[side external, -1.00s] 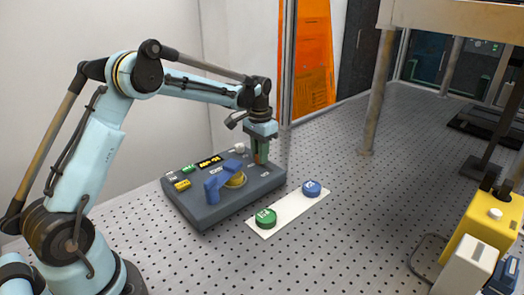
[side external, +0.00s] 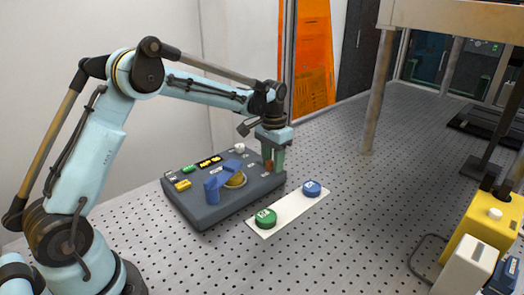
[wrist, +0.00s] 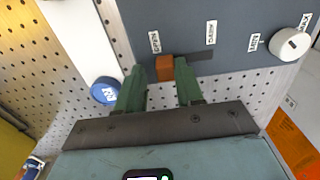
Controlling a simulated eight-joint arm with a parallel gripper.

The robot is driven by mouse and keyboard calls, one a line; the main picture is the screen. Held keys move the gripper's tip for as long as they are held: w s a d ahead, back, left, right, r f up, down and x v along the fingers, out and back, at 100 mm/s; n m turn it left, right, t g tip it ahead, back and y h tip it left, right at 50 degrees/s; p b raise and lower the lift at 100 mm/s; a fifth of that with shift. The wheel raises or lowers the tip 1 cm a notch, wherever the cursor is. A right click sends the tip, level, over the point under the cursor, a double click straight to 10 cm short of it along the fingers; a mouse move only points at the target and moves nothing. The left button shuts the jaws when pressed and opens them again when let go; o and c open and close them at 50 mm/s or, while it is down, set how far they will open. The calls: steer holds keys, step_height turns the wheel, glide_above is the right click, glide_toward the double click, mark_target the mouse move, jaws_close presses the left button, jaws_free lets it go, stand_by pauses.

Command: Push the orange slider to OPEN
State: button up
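The orange slider (wrist: 165,68) stands at the left end of a dark slot (wrist: 200,54) in the grey console, in the wrist view. The label nearest it seems to read OPEN (wrist: 155,42); another label (wrist: 211,33) sits beyond the slot's right end. My gripper (wrist: 161,70) is open, with its two green fingers on either side of the slider. The right finger is close against the slider; I cannot tell if it touches. A gap shows on the left. In the side view my gripper (side external: 273,160) is low at the console's right end, and the slider (side external: 268,167) is partly hidden.
The console (side external: 205,218) carries a blue handle (side external: 222,181) over a yellow disc and a white knob (side external: 239,148). A white strip (side external: 287,216) with a green button (side external: 265,218) and a blue button (side external: 311,188) lies in front.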

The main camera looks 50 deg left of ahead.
mark_target(272, 162)
steer(key=shift+o, duration=0.7)
steer(key=shift+a, duration=0.1)
steer(key=shift+r, duration=0.15)
step_height(272, 162, up, 12)
